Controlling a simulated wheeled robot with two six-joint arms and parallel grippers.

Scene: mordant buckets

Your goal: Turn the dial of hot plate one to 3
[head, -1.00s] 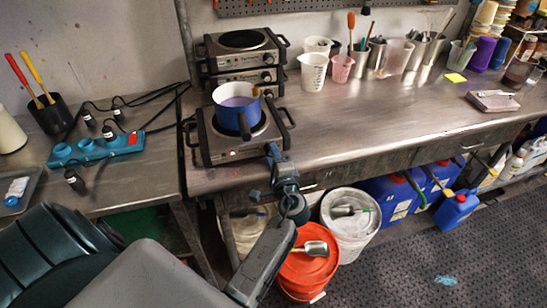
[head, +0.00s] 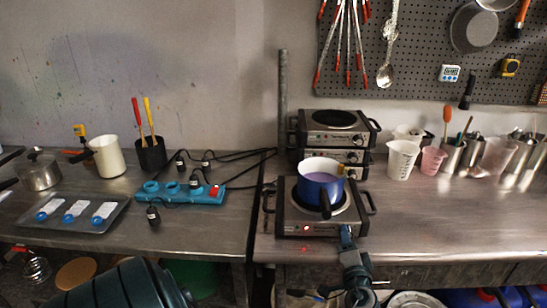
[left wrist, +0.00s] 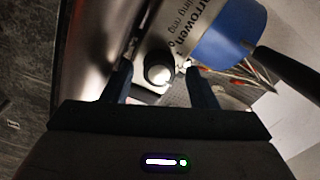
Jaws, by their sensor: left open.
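A hot plate (head: 290,222) stands at the bench's front edge, with a lit red lamp on its front panel. A blue pot (head: 322,188) with purple liquid sits on it. My left gripper (head: 346,234) is at the right part of that panel and hides the dial in the head view. In the left wrist view the round dial (left wrist: 158,70) lies between my open fingers (left wrist: 158,82), with a gap visible beside it. The dial's setting cannot be read. The pot (left wrist: 232,38) shows at upper right there. My right gripper is not in view.
More hot plates (head: 333,137) are stacked behind. A teal power strip (head: 180,193) with black plugs and cables lies to the left, beside a tray (head: 72,212). Beakers (head: 402,160) and metal tool cups stand to the right. The bench right of the hot plate is clear.

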